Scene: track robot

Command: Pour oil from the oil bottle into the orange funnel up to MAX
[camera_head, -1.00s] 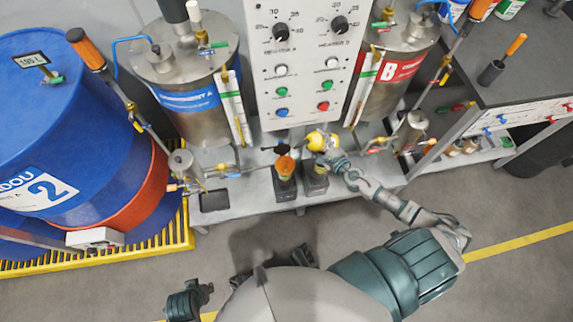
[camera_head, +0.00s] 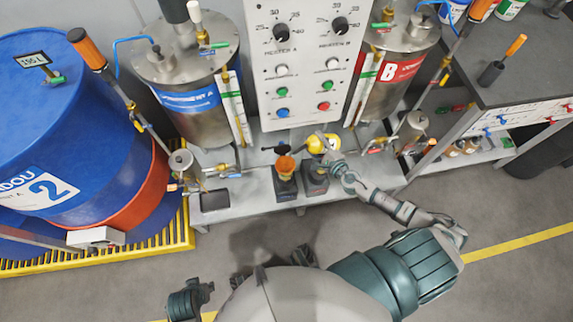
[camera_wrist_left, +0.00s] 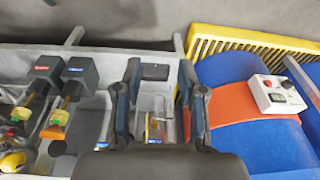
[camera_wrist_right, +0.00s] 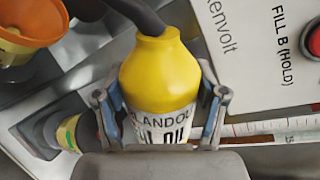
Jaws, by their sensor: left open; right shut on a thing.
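The yellow oil bottle (camera_head: 320,144) is held by my right gripper (camera_head: 331,155) above the bench, just right of the orange funnel (camera_head: 285,164). It looks tilted, neck toward the funnel. In the right wrist view the fingers are shut around the bottle (camera_wrist_right: 158,78), and its dark spout (camera_wrist_right: 140,12) reaches toward the funnel (camera_wrist_right: 28,22) at the upper left. No oil stream can be made out, and no MAX mark is readable. My left gripper (camera_wrist_left: 160,85) is open and empty in the left wrist view.
The white control panel (camera_head: 305,70) stands right behind the bottle. Metal tanks flank it, one with a blue band (camera_head: 190,100), one with a red band (camera_head: 400,70). The blue barrel (camera_head: 60,110) is at the left. A small black tray (camera_head: 214,200) lies on the bench's front edge.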

